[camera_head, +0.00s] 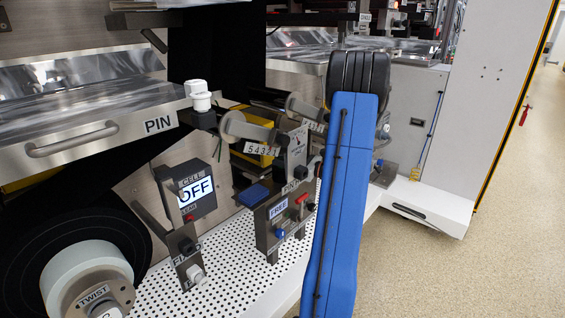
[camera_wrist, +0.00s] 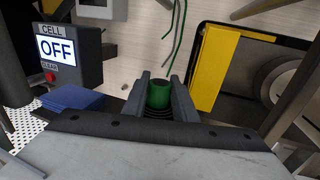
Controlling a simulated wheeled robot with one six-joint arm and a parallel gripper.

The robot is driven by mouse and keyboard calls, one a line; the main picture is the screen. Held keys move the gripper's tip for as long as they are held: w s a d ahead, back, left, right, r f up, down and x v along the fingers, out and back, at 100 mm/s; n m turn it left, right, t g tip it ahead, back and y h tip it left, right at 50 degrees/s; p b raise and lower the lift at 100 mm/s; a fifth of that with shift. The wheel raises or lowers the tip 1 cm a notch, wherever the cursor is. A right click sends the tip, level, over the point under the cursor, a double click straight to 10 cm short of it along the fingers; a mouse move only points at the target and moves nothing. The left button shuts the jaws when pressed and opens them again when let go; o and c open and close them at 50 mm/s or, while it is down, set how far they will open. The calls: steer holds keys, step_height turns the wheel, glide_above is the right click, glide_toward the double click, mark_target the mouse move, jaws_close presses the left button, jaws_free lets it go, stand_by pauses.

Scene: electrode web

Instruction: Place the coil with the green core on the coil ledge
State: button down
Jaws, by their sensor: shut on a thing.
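In the wrist view my gripper (camera_wrist: 160,100) points away from the camera, its two grey fingers on either side of a short green cylinder with a dark top (camera_wrist: 159,94). The fingers are shut on this green piece, which looks like the coil's green core. Dark ribbed material shows just below it; the rest of the coil cannot be made out. In the head view my blue arm hides the gripper and the green piece. I cannot pick out the coil ledge with certainty in either view.
A CELL display reading OFF (camera_head: 195,193) stands left, also in the wrist view (camera_wrist: 58,49). A blue block (camera_wrist: 72,98) sits below it. A yellow-edged opening (camera_wrist: 212,67) lies right of the gripper. Thin green strands (camera_wrist: 178,32) hang ahead. Open floor (camera_head: 480,250) lies right.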

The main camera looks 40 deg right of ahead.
steer(key=shift+f, duration=0.1)
steer(key=c, duration=1.4)
jaws_free()
steer(key=shift+c, duration=0.2)
steer(key=v, duration=1.2)
steer(key=shift+d, duration=0.1)
